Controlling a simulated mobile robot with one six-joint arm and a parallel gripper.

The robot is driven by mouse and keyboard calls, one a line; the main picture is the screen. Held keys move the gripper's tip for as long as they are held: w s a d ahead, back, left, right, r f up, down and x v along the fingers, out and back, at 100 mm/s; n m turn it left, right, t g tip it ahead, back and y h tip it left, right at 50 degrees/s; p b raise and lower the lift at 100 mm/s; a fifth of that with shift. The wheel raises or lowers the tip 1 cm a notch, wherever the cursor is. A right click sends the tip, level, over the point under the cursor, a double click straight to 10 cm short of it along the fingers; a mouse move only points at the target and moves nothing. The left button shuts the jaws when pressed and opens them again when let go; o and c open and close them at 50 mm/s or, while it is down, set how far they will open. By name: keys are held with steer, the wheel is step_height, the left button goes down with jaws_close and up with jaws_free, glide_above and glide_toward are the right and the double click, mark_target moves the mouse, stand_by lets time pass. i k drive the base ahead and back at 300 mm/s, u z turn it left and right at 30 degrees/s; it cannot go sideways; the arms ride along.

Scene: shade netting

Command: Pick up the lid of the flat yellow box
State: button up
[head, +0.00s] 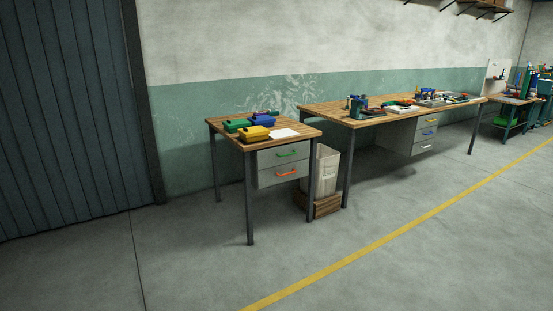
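A flat yellow box (255,133) sits on the near part of a small wooden-topped table (225,135). Its lid is too small in the view to tell apart from the box. A green box (237,125) and a blue box (263,119) stand close behind it. A flat white item (284,133) lies to its right. My gripper is not in view.
The table has grey drawers with a green and an orange handle (286,172). A crate (326,206) stands on the floor to its right. A longer workbench (340,115) with tools is further right. The floor in front (200,260) is clear.

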mark_target(249, 132)
steer(key=u, duration=0.3)
steer(key=i, duration=1.7)
steer(key=u, duration=0.75)
steer(key=i, duration=0.8)
steer(key=u, duration=0.45)
steer(key=i, duration=0.75)
steer(key=u, duration=0.2)
